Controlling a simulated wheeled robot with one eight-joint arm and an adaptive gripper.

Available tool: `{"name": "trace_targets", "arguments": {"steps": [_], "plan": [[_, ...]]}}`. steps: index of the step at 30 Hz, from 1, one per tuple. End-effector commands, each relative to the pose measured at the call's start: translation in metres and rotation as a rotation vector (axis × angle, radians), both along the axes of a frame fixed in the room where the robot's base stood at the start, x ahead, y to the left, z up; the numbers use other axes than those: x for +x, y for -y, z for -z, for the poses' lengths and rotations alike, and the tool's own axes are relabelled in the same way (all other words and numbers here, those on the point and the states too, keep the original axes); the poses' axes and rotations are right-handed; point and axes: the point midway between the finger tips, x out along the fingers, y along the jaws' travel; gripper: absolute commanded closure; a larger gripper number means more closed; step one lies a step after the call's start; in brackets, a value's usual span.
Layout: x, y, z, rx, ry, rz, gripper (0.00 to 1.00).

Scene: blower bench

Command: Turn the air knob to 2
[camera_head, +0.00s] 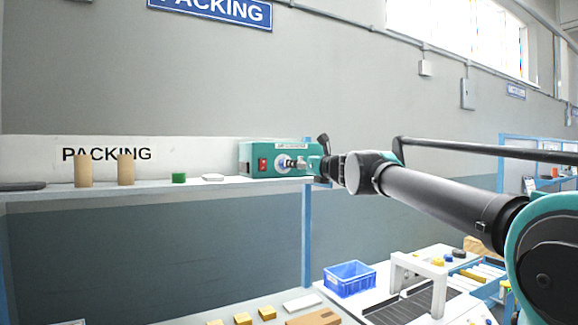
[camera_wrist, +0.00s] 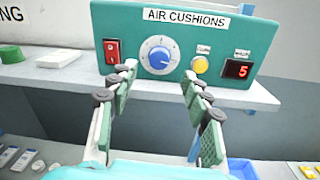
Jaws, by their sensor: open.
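The teal air cushions machine (camera_head: 258,150) stands on the shelf at the right end. In the wrist view its front panel (camera_wrist: 215,34) faces me, with the blue air knob (camera_wrist: 159,57) on a white dial. The dial marks are too small to read. A red display (camera_wrist: 237,69) at the right shows 5. My gripper (camera_wrist: 159,74) is open, its fingertips on either side of the knob's lower area, apart from it with nothing between them. In the head view my gripper (camera_head: 301,162) is close in front of the panel and partly hides the knob.
A red switch (camera_wrist: 112,50) is left of the knob and a yellow button (camera_wrist: 200,65) right of it, near the fingertips. The shelf (camera_head: 150,189) holds cardboard tubes (camera_head: 83,171) and a green item (camera_head: 179,178). A blue crate (camera_head: 350,280) stands below.

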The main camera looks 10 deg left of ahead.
Motion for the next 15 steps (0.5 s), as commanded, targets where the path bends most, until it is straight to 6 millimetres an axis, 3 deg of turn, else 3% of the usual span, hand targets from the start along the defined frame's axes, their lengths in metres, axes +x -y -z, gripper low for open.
{"name": "trace_targets", "arguments": {"steps": [6, 15], "plan": [[0.029, -0.022, 0.0, 0.0, 0.0, -0.001, 0.51], [0.048, -0.036, 0.0, -0.001, 0.001, 0.0, 0.51]]}}
